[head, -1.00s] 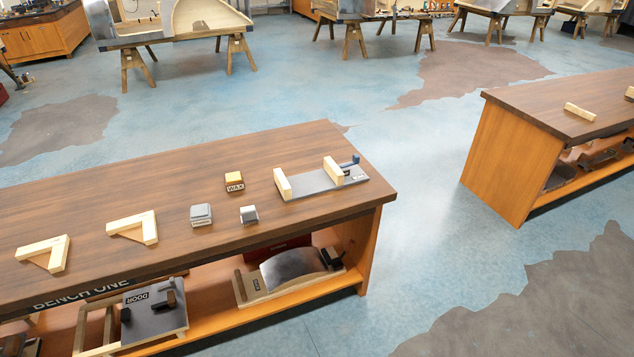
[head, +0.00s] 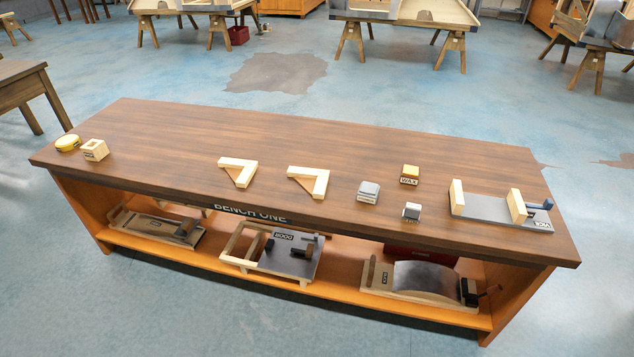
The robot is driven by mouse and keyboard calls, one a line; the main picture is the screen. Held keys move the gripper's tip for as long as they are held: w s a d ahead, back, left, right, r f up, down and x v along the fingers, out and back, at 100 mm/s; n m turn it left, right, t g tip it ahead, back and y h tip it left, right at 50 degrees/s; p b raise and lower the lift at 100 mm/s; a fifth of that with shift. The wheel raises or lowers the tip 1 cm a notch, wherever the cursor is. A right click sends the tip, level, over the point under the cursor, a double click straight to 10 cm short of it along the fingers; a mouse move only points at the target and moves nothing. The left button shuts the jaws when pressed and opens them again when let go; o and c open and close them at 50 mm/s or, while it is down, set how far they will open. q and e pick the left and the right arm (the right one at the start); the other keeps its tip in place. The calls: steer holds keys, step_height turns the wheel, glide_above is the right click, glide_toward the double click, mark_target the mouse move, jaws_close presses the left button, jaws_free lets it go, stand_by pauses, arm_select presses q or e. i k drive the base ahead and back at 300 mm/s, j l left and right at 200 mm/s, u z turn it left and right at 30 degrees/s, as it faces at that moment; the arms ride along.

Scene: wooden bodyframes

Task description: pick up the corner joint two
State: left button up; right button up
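Two L-shaped pale wooden corner joints lie flat on the dark wooden bench top (head: 250,128). The left corner joint (head: 240,166) and the right corner joint (head: 318,176) sit side by side near the front edge, apart from each other. No number is readable on either, so I cannot tell which is corner joint two. Neither of my grippers shows in the head view.
Right of the joints are two grey blocks (head: 368,191), a wax block (head: 410,173) and a vice (head: 487,207). The lower shelf (head: 336,287) holds door and other panels. Sawhorses stand behind.

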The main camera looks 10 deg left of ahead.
mark_target(314, 181)
steer(key=i+j+u, duration=0.2)
steer(key=i+j, duration=0.25)
steer(key=i+j+u, duration=0.15)
steer(key=i+j, duration=0.25)
steer(key=i+j+u, duration=0.2)
steer(key=i, duration=0.4)
steer(key=j, duration=0.1)
